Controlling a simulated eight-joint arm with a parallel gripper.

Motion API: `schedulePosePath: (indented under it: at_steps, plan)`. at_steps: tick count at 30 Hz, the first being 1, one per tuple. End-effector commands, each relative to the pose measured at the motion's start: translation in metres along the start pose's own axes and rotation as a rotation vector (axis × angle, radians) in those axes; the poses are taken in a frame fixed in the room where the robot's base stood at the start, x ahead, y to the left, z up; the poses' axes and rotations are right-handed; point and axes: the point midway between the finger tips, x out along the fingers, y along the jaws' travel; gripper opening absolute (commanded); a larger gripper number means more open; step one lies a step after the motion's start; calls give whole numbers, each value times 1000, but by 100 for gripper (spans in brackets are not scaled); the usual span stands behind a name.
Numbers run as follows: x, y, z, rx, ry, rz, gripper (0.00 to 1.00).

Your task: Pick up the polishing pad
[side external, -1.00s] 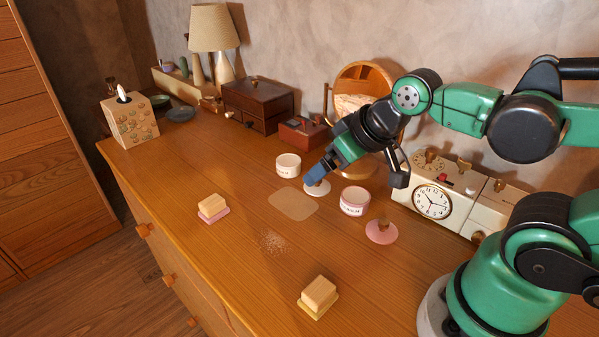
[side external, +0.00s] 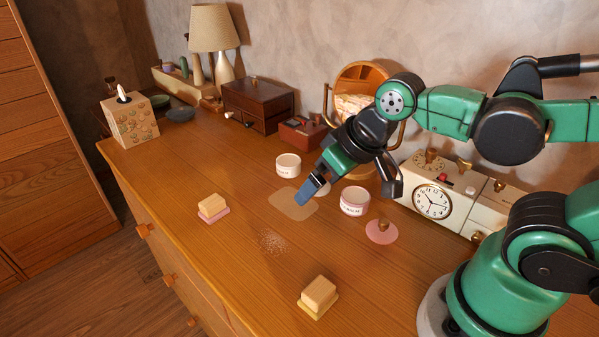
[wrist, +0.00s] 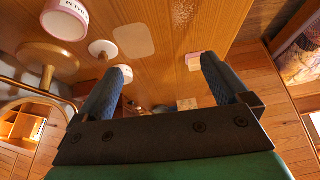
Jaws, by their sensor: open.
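Two wooden-topped blocks lie on the dresser and may be polishing pads. One has a pink base (side external: 213,208) and lies left of centre. The other has a yellow base (side external: 318,297) and lies near the front. I cannot tell which one the task means. My gripper (side external: 306,194) is open and empty, above the right part of the tan flat mat (side external: 288,207), apart from both blocks. In the wrist view, its blue fingers (wrist: 167,70) are spread, and a pink-edged block (wrist: 194,61) shows near the right finger.
A white jar (side external: 288,165), a pink jar (side external: 354,201) and a pink knobbed lid (side external: 381,232) stand near my gripper. A white lid (side external: 324,188) is partly hidden behind it. A clock (side external: 432,202) stands right. Pale powder (side external: 271,242) lies between the blocks; the wood around is clear.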

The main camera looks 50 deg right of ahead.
Motion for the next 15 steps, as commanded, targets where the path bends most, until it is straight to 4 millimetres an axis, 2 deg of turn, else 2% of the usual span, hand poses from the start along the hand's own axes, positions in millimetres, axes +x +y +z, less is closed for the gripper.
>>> schedulePosePath:
  at_steps: [3,6,10,15]
  plan:
    - [11,-35,23,-3,-182,-34,95]
    - [16,-58,46,-1,-330,-20,95]
    - [17,-74,70,-3,-457,21,95]
    - [19,-78,81,0,-507,48,95]
